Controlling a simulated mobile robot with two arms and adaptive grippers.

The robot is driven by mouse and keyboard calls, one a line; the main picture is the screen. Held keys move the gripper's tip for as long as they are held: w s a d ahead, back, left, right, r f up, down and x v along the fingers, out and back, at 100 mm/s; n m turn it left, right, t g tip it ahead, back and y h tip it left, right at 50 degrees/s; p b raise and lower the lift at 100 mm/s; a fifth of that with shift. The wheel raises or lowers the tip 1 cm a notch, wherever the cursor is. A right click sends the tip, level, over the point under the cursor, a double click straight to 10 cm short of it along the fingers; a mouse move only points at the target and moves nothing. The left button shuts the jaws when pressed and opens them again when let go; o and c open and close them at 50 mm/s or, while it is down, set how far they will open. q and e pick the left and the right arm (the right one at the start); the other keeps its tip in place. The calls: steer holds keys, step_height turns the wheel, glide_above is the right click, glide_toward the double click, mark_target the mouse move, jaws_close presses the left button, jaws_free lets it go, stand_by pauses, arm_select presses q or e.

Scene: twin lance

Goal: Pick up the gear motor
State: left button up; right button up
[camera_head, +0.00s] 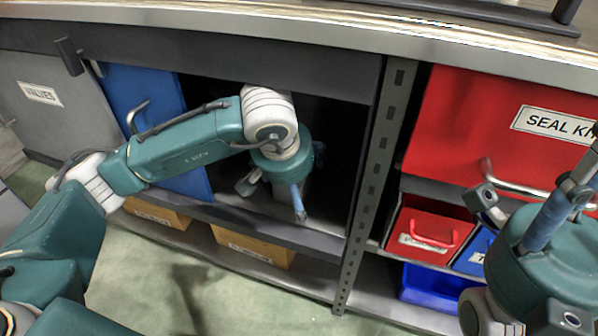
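I cannot make out the gear motor; the dark inside of the open cabinet compartment (340,130) is largely hidden by my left arm. My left gripper (273,194) reaches into this compartment, pointing down over its grey floor. Its fingers are spread, and I see nothing clearly held between them. My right gripper (532,198) is at the right edge, in front of the red drawer and small bins. Its fingers are spread apart and look empty.
A blue sliding panel (150,88) covers the compartment's left side. A perforated post (374,175) stands right of it. A red drawer (460,120), a small red bin (425,228) and a blue bin (430,285) are at right. Orange boxes (250,248) sit below.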

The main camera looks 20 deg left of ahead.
arm_select(q)
steer(key=w+b, duration=0.1)
steer(key=w, duration=0.1)
steer(key=w+f+b, duration=0.1)
steer(key=w, duration=0.2)
steer(key=shift+w, duration=0.25)
steer(key=shift+d, duration=0.1)
steer(key=c, duration=2.1)
steer(key=shift+r, duration=0.15)
steer(key=shift+c, duration=0.2)
